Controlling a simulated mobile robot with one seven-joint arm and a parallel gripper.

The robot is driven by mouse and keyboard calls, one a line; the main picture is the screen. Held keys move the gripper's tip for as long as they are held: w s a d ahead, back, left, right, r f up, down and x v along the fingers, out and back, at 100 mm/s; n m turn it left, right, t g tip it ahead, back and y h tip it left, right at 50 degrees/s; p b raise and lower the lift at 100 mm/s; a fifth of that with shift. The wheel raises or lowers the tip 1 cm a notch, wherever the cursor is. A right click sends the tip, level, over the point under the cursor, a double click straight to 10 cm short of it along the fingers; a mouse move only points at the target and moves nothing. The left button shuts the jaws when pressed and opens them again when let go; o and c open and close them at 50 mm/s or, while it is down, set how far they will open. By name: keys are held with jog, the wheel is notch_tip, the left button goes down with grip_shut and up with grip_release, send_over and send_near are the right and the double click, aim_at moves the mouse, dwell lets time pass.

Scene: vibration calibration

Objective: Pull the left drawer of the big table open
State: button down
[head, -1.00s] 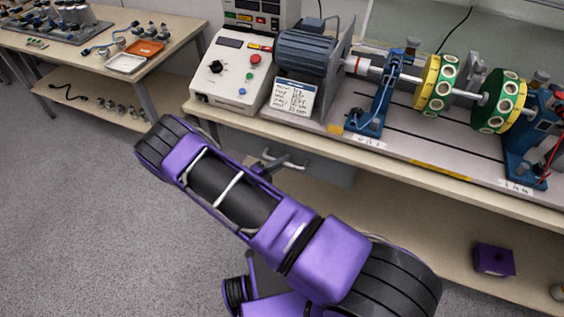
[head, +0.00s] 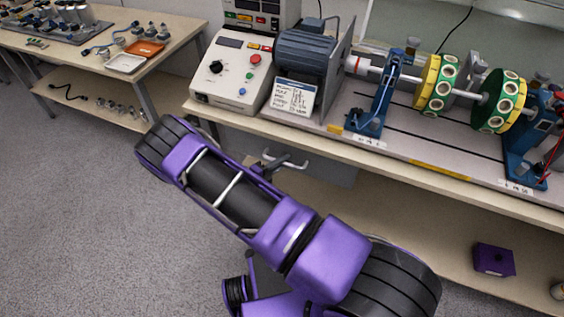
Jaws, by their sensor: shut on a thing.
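The big table (head: 400,166) runs along the right side of the head view. Its left drawer (head: 335,173) is a grey box under the tabletop's left part, with a pale metal bar handle (head: 293,163) on its front. The drawer looks closed or nearly so; my purple arm hides much of its lower front. My gripper (head: 267,165) shows only as a small dark part at the left end of the handle, beyond my forearm. It is shut on the handle, though the fingertips are mostly hidden.
A control box (head: 232,72), a motor (head: 306,52) and a shaft with green and yellow discs (head: 497,100) stand on the tabletop. A purple box (head: 494,260) sits on the lower shelf. A smaller table (head: 172,27) stands at left. Open grey floor lies in front.

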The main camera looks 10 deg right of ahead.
dwell(0.5)
jog(key=s+a+b, duration=0.1)
jog(key=s+a, duration=0.7)
jog(key=s, duration=0.3)
jog(key=s+a+b, duration=0.1)
jog(key=s+a, duration=0.8)
jog(key=s, duration=0.3)
jog(key=shift+s, duration=0.15)
jog(key=c, duration=1.2)
grip_release()
jog(key=shift+o, duration=0.2)
jog(key=shift+a, duration=0.1)
jog(key=b+v, duration=0.1)
jog(key=v, duration=1.6)
jog(key=shift+s+a+r, duration=0.1)
